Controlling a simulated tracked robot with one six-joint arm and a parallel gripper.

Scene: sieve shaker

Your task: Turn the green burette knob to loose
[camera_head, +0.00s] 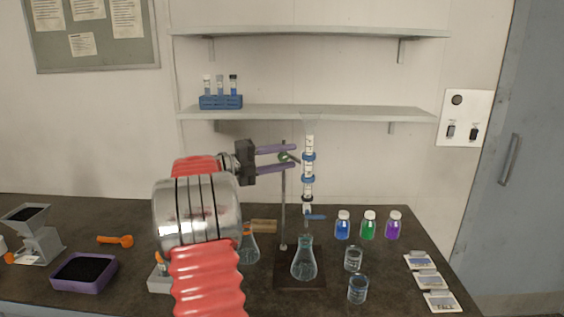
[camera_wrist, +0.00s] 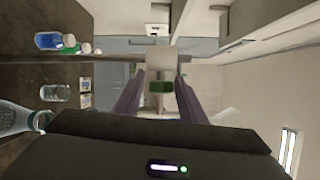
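The green burette knob (camera_head: 284,157) sits on the clamp at the upper part of the stand's rod (camera_head: 284,210). It also shows in the wrist view (camera_wrist: 160,87), in the middle of the picture. The clamp holds the upright burette (camera_head: 308,171), a clear tube with blue rings. My gripper (camera_head: 293,157) reaches in from the left with two purple fingers, one above and one below the knob. In the wrist view the fingers (camera_wrist: 160,88) stand on either side of the knob, open, with a small gap visible on each side.
A flask (camera_head: 304,262) stands on the stand's dark base under the burette's blue stopcock (camera_head: 315,217). Blue (camera_head: 343,228), green (camera_head: 369,228) and purple (camera_head: 393,228) bottles and two beakers (camera_head: 354,259) are to the right.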

